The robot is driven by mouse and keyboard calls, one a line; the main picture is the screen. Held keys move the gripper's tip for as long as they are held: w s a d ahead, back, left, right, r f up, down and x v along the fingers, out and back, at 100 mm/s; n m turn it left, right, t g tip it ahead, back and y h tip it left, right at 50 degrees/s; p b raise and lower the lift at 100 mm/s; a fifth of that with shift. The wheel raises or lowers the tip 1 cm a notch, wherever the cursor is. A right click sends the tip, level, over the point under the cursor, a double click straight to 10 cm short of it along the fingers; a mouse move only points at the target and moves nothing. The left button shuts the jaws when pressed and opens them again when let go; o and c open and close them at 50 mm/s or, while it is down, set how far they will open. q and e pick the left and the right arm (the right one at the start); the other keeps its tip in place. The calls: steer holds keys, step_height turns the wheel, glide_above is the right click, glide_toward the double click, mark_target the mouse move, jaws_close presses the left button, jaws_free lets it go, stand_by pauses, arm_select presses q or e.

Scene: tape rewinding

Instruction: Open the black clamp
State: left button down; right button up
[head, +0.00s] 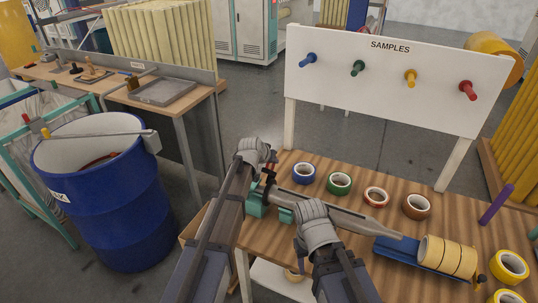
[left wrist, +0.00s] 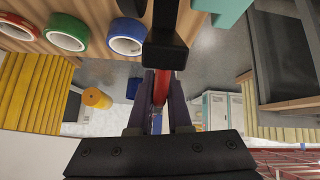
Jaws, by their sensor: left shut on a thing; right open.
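The black clamp (left wrist: 165,52) shows in the left wrist view as a dark block with a red handle (left wrist: 161,86). My left gripper (left wrist: 160,100) is shut on that red handle, one finger on each side. In the head view the clamp (head: 270,179) is small and partly hidden beside my left gripper, near teal blocks (head: 257,205) at the left end of the workbench. My right gripper (head: 317,224) is open over the front of the bench, beside a long grey bar; its fingertips are hard to make out.
Blue, green, red-and-white and brown tape rolls (head: 339,183) lie on the bench (head: 345,252) behind the grey bar. A blue base with a yellow roll (head: 446,257) stands at the right. The SAMPLES board (head: 390,85) rises behind. A blue barrel (head: 115,205) stands at the left.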

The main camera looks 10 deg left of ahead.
arm_select(q)
steer(key=w+d+f+g+y, duration=0.2)
steer(key=w+f+g, duration=0.2)
steer(key=g, duration=0.4)
steer(key=shift+w+f+p, duration=0.2)
steer(key=shift+w+p, duration=0.2)
steer(key=shift+w, duration=0.2)
arm_select(e)
steer(key=shift+r, duration=0.8)
arm_select(q)
steer(key=shift+y, duration=0.3)
steer(key=c, duration=1)
jaws_free()
steer(key=shift+o, duration=0.6)
